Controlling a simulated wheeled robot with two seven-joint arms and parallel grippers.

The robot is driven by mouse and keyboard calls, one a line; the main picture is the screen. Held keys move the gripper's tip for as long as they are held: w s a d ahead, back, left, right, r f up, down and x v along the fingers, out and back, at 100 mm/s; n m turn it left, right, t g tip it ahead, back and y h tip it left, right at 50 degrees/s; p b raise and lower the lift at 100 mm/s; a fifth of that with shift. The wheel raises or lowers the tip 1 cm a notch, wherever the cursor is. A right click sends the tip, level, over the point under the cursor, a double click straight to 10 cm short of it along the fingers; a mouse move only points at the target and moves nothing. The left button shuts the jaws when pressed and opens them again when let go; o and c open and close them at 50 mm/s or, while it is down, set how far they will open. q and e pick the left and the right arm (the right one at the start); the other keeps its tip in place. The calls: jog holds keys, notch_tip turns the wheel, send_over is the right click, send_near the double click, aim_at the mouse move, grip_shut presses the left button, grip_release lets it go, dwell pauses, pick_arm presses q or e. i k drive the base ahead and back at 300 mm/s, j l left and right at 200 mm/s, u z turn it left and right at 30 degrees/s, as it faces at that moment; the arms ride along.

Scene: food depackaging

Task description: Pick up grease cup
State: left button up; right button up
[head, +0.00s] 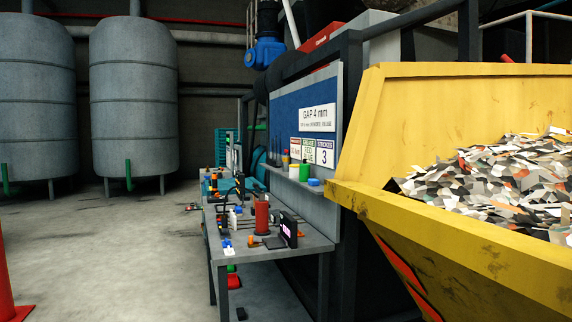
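I cannot tell for sure which thing is the grease cup. A small green cup (304,173) stands on a narrow shelf above the workbench, at the foot of the sign board. A yellow-and-white cup (294,171) stands just left of it, and a low blue item (314,182) lies to its right. A red cylinder (262,218) stands upright on the workbench (305,243) below. Neither of my grippers is in view.
A black display box (288,229) and several tools crowd the bench. A big yellow skip (450,95) full of shredded scrap (505,185) fills the right side. Grey tanks (134,95) stand at the back left. The floor (120,260) left of the bench is mostly open.

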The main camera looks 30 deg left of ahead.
aim_at(286, 159)
jog(key=u, duration=2.05)
jog(key=i, duration=7.2)
jog(key=l, duration=0.1)
